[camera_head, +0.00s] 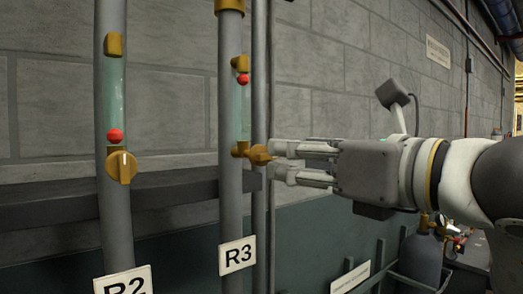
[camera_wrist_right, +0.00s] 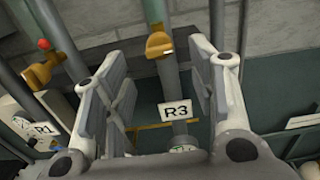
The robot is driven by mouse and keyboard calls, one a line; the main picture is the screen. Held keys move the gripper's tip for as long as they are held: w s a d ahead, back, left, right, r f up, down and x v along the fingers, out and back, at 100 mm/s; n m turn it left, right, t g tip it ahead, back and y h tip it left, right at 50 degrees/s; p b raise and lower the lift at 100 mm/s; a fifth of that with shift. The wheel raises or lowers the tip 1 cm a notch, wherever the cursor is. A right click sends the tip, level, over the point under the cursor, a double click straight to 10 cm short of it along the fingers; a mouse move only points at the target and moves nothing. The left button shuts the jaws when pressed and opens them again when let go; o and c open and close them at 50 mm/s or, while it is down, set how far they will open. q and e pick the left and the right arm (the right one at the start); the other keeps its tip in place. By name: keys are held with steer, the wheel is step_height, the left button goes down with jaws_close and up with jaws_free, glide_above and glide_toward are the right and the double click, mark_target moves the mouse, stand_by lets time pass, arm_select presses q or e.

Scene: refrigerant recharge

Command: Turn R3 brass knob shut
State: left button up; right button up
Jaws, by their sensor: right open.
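The R3 brass knob (camera_head: 260,154) sticks out from the R3 pipe (camera_head: 231,205), below a sight glass (camera_head: 243,108) with a red ball near its top. My right gripper (camera_head: 279,161) comes in from the right, its fingertips close to the knob; contact cannot be told. In the right wrist view the knob (camera_wrist_right: 159,45) shows between and beyond the tips of my open, empty right gripper (camera_wrist_right: 160,65). The R3 label (camera_head: 237,256) is on the pipe below; it also shows in the wrist view (camera_wrist_right: 176,111). My left gripper is not in view.
The R2 pipe (camera_head: 114,215) stands to the left, with its own brass knob (camera_head: 121,166) and a low red ball (camera_head: 115,136). A thin grey pipe (camera_head: 259,80) runs just right of R3. A dark ledge (camera_head: 170,196) and a block wall (camera_head: 330,70) lie behind.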

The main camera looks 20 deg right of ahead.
mark_target(261, 154)
steer(key=p+x, duration=0.3)
steer(key=x, duration=0.6)
steer(key=shift+f, duration=0.1)
